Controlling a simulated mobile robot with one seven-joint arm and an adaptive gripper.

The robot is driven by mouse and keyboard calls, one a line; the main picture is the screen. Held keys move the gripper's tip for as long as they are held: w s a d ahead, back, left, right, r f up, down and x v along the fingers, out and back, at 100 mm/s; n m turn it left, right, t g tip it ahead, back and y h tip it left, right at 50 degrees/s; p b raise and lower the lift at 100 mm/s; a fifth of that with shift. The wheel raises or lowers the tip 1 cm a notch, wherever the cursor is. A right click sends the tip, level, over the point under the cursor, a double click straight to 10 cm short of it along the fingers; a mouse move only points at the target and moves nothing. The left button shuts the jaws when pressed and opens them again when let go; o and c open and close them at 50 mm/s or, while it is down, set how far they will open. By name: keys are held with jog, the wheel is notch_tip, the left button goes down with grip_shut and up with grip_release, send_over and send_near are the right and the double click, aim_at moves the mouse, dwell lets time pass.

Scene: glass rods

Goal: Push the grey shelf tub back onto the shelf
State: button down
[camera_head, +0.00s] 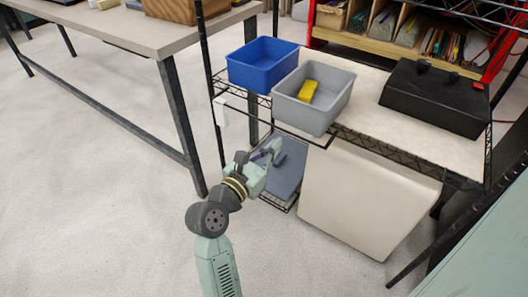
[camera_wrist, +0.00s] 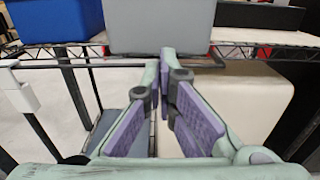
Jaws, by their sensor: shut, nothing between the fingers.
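The grey shelf tub (camera_head: 308,112) sits on the wire shelf (camera_head: 362,146), with its front part sticking out past the shelf's front edge. A yellow block (camera_head: 307,91) lies inside it. In the wrist view the front face of the grey tub (camera_wrist: 160,25) fills the top middle. My gripper (camera_head: 277,150) is below and in front of the tub, apart from it, with its fingers pointing toward the shelf. In the wrist view the fingertips of my gripper (camera_wrist: 164,62) are close together with nothing between them.
A blue tub (camera_head: 262,66) stands left of the grey tub. A black box (camera_head: 435,97) stands to the right. A beige panel (camera_head: 365,200) and a grey-blue surface (camera_head: 288,168) are below. A worktable (camera_head: 130,35) stands at the left.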

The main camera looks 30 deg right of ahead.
aim_at(295, 123)
jog(key=p+x, duration=0.1)
jog(key=x, duration=0.7)
jog(key=shift+w+d, duration=0.15)
jog(key=shift+d, duration=0.05)
